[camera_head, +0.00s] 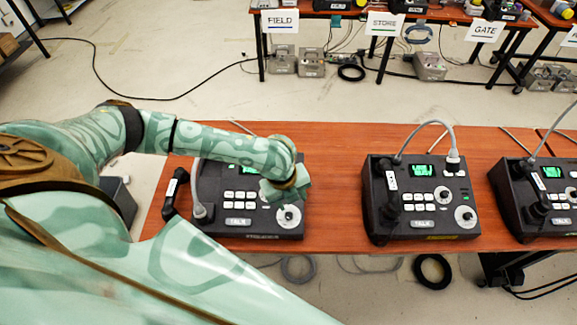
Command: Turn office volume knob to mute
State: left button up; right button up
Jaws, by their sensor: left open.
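A black paging phone (215,213) stands on the near table at the left, with white buttons, a TALK bar (238,222) and a round white volume knob (289,217) at its lower right. Its office label cannot be read. The black handset (175,193) lies at the phone's left side. My right gripper is out of view.
Two similar phones stand to the right, one in the middle (384,226) with a lit green screen and one at the right edge (505,200). Bare wooden tabletop (335,190) lies between the first two. A far table carries FIELD, STORE and GATE signs.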

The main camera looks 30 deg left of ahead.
aim_at(289, 216)
pick_arm(q)
jog(key=shift+y, duration=0.3)
jog(key=f+b, duration=0.1)
jog(key=f, duration=0.4)
jog(key=w+a+f+b, duration=0.1)
jog(key=f, duration=0.4)
jog(key=w+a+f+b, duration=0.1)
jog(key=f+b, duration=0.1)
jog(key=f, duration=0.4)
jog(key=shift+w+a, duration=0.25)
jog(key=c, duration=1)
